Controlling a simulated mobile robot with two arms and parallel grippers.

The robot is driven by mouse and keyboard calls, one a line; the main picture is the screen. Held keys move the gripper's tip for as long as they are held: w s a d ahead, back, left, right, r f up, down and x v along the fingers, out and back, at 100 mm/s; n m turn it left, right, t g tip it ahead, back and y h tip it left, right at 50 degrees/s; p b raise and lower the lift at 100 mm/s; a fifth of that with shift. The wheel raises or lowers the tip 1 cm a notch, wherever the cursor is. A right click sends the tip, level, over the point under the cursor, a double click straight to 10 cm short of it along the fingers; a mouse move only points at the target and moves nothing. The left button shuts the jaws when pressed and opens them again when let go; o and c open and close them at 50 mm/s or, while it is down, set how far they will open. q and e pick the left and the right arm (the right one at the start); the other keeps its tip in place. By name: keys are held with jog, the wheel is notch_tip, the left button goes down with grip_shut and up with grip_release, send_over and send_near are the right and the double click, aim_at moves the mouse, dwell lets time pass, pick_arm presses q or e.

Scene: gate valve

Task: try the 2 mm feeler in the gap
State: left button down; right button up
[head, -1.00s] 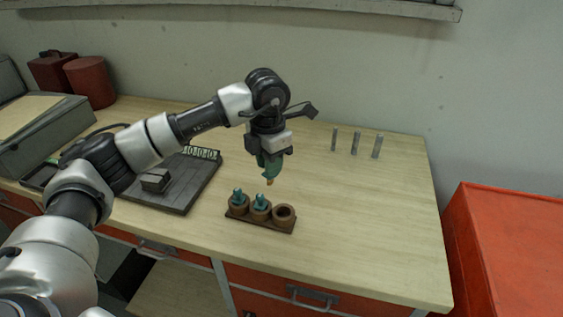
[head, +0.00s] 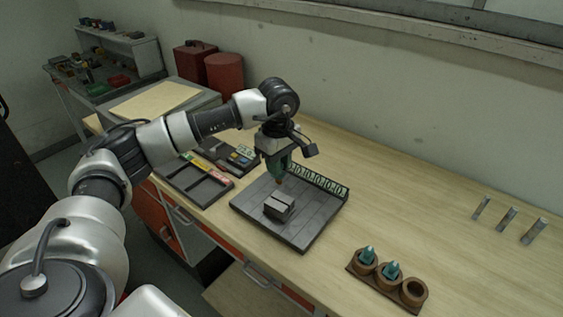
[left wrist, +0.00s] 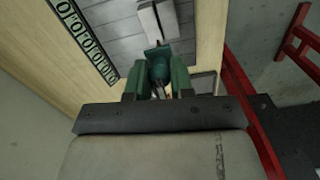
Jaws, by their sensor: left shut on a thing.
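My left gripper (head: 280,166) is shut on a teal-handled feeler with an orange-brown tip (head: 280,182). The feeler points down, just behind and above the grey block (head: 280,205) on the dark plate (head: 318,232). In the left wrist view the feeler's handle (left wrist: 159,66) sits between the green fingers (left wrist: 157,82), and the block (left wrist: 158,20) with a dark slit lies beyond it. The feeler appears apart from the block. A brown rack (head: 388,283) has two other teal feelers (head: 367,255) in its cups; its right cup is empty. My right gripper is out of view.
A row of numbered green-white tiles (head: 318,182) lines the plate's back edge. A dark compartment tray (head: 192,181) lies to the left. Several small grey posts (head: 507,219) stand at right.

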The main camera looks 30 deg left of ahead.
aim_at(279, 180)
pick_arm(q)
jog(key=shift+d+f, duration=0.2)
jog(key=shift+f, duration=0.15)
jog(key=shift+f+b, duration=0.3)
jog(key=shift+b, duration=0.1)
jog(key=shift+a+f+b, duration=0.1)
jog(key=shift+f+b, duration=0.6)
jog(key=shift+f, duration=0.7)
jog(key=shift+f+b, duration=0.6)
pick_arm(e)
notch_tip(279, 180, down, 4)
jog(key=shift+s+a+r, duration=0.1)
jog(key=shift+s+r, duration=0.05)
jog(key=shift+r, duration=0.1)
pick_arm(q)
jog(key=shift+f, duration=0.1)
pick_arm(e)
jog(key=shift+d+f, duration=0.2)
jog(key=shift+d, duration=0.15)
pick_arm(q)
jog(key=shift+b, duration=0.35)
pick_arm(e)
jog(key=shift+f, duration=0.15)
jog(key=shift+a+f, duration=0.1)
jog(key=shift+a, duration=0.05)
pick_arm(q)
jog(key=shift+f+b, duration=0.55)
jog(key=shift+b, duration=0.05)
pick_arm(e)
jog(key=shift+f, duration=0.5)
